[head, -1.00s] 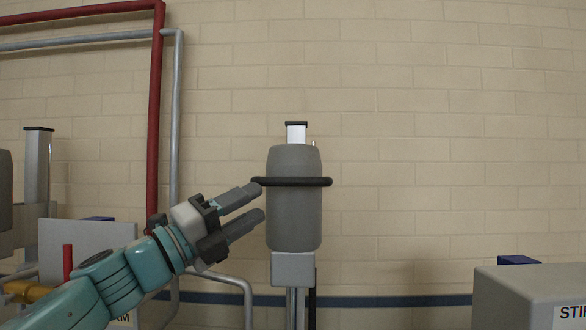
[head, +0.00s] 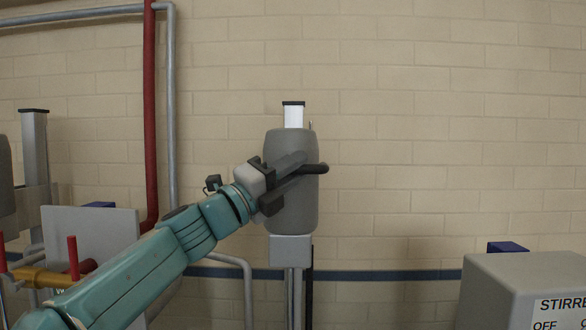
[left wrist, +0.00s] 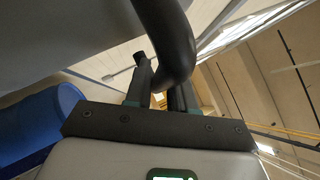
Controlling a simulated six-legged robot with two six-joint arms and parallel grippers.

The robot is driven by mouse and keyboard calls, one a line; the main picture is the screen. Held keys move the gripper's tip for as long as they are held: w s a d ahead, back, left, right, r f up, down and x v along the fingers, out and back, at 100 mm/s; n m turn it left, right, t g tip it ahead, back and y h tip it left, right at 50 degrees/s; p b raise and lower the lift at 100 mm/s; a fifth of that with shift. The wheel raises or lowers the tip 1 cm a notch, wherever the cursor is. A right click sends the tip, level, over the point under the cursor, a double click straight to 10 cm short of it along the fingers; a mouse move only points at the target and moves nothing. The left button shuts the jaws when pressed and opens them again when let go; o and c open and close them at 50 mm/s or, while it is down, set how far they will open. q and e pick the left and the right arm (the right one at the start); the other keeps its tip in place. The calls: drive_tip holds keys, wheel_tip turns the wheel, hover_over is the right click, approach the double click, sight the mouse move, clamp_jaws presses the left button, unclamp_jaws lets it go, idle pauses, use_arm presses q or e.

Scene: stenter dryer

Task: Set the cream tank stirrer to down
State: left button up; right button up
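The stirrer (head: 290,217) is a grey rounded cylinder on a light grey block and upright posts, in the middle of the head view. A dark handle bar (head: 322,169) runs across its front, partly hidden by my fingers. My left gripper (head: 307,166) is in front of the stirrer, at the bar, with its fingers apart. In the left wrist view the dark curved bar (left wrist: 176,40) reaches down to my fingers and overlaps the right one; contact cannot be told. My right gripper is not in view.
A grey box (head: 505,290) labelled STIRRE… and OFF stands at the lower right. Left are a grey panel (head: 90,236), a red upright handle (head: 72,258) on yellow pipework, and red wall pipes (head: 150,110). The space right of the stirrer is clear.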

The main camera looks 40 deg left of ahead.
use_arm(q)
wheel_tip(320, 180, down, 31)
drive_tip(key=b, duration=2.8)
drive_tip(key=shift+w+r, duration=0.1)
drive_tip(key=shift+r, duration=0.1)
clamp_jaws()
drive_tip(key=shift+w+d+f, duration=0.1)
drive_tip(key=o, duration=0.8)
unclamp_jaws()
drive_tip(key=b+v, duration=0.4)
drive_tip(key=v, duration=1.2)
